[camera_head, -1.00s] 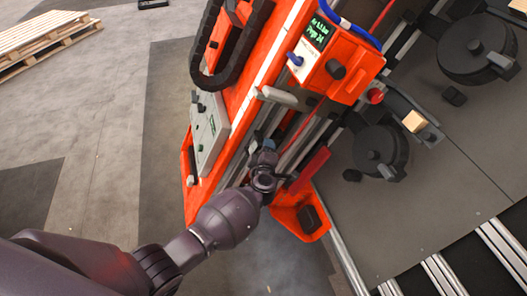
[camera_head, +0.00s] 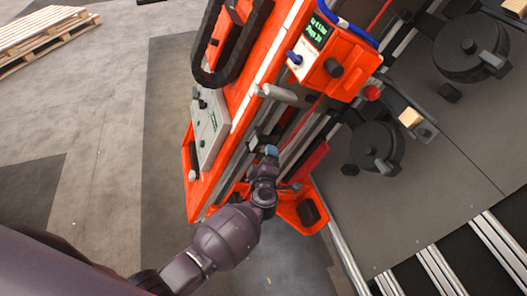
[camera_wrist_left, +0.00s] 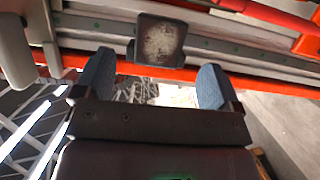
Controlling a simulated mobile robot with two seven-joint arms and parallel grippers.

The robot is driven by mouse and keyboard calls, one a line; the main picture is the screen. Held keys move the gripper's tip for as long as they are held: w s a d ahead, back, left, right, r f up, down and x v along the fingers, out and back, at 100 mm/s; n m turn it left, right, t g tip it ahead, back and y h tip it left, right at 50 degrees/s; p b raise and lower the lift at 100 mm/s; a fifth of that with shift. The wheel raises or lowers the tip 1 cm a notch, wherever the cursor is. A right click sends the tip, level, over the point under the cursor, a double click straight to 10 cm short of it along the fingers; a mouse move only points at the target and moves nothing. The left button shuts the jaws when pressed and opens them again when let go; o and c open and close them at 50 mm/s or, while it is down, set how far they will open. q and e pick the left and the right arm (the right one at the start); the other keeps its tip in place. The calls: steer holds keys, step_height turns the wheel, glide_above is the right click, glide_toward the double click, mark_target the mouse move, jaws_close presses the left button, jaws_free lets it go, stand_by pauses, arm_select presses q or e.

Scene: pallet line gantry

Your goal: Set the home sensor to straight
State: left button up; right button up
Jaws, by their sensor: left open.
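My left gripper (camera_head: 269,153) is at the rail of the orange gantry unit, with its arm coming up from the lower left. In the left wrist view the gripper (camera_wrist_left: 153,84) is open, its two blue fingers apart with nothing between them. A worn, dark-framed grey plate (camera_wrist_left: 160,40) sits on the rail just beyond the fingertips, roughly centred on the gap and apart from them. It may be the home sensor; I cannot tell for sure. In the head view a small dark block (camera_head: 252,139) on the rail beside the gripper may be the same part. My right gripper is not in view.
The orange unit carries a display box (camera_head: 333,62), a black cable chain (camera_head: 226,75) and a grey control panel (camera_head: 208,130). A grey handle (camera_head: 279,94) juts out above the gripper. Black round parts (camera_head: 376,148) stand at right. A wooden pallet (camera_head: 40,35) lies far left.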

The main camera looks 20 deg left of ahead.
arm_select(q)
steer(key=shift+p+v, duration=0.3)
steer(key=shift+v, duration=1.65)
steer(key=d+r+m+t+h, duration=0.3)
steer(key=d+r+m+h, duration=0.2)
steer(key=r+m+h, duration=0.4)
steer(key=s+a+f+m+g+y, duration=0.1)
steer(key=s+a+f+m+g, duration=0.1)
steer(key=s+a, duration=0.3)
steer(key=s+a+f+m+g+y, duration=0.2)
steer(key=s+a+f, duration=0.3)
steer(key=s, duration=0.8)
steer(key=s+a+f+m+g+y, duration=0.1)
steer(key=s+a+f+m+g, duration=0.2)
steer(key=s+a, duration=0.4)
steer(key=shift+s+f+m, duration=0.5)
steer(key=shift+s+f, duration=0.25)
steer(key=shift+s, duration=0.35)
